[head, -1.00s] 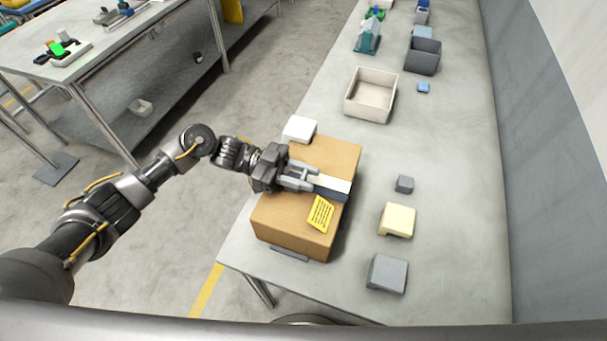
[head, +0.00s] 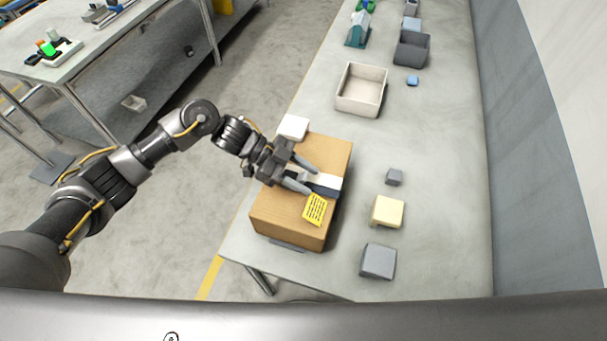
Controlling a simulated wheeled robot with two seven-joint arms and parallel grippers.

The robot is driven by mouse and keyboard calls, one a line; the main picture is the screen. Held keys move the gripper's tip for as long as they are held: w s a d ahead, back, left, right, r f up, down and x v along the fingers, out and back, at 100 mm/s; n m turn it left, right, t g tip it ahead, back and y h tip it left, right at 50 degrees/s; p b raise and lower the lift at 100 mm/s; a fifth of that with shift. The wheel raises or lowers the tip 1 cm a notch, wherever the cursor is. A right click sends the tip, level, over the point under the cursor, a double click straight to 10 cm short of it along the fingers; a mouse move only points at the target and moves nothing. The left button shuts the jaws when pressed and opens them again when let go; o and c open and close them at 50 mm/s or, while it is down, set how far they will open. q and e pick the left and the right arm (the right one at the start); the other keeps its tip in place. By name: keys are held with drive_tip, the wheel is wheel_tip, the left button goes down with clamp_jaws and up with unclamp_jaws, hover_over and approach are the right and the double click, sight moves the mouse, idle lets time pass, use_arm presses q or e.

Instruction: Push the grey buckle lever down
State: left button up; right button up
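A brown cardboard box (head: 278,216) stands on the grey table. A yellow label (head: 315,210) is on it. A buckle with a white, light-topped part (head: 326,181) and a dark part (head: 325,192) sits on the box top near its right edge. I cannot make out a separate grey lever; the fingers partly hide that area. My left gripper (head: 312,178) reaches in from the left, low over the box top, at the buckle's left end. Its two fingers are spread apart with nothing seen held between them. My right gripper is not in view.
A white block (head: 293,127) is at the box's far left corner. To the right lie a small grey cube (head: 394,177), a cream block (head: 387,212) and a grey block (head: 378,261). A beige bin (head: 361,90) and a dark bin (head: 412,49) stand farther back.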

use_arm(q)
drive_tip(key=shift+o, duration=0.4)
drive_tip(key=shift+w+a, duration=0.1)
drive_tip(key=shift+a, duration=0.2)
drive_tip(key=b+v, duration=0.4)
drive_tip(key=v, duration=0.5)
drive_tip(key=shift+w+a+r, duration=0.1)
drive_tip(key=shift+a+r, duration=0.3)
drive_tip(key=shift+r, duration=0.05)
drive_tip(key=shift+w, duration=0.1)
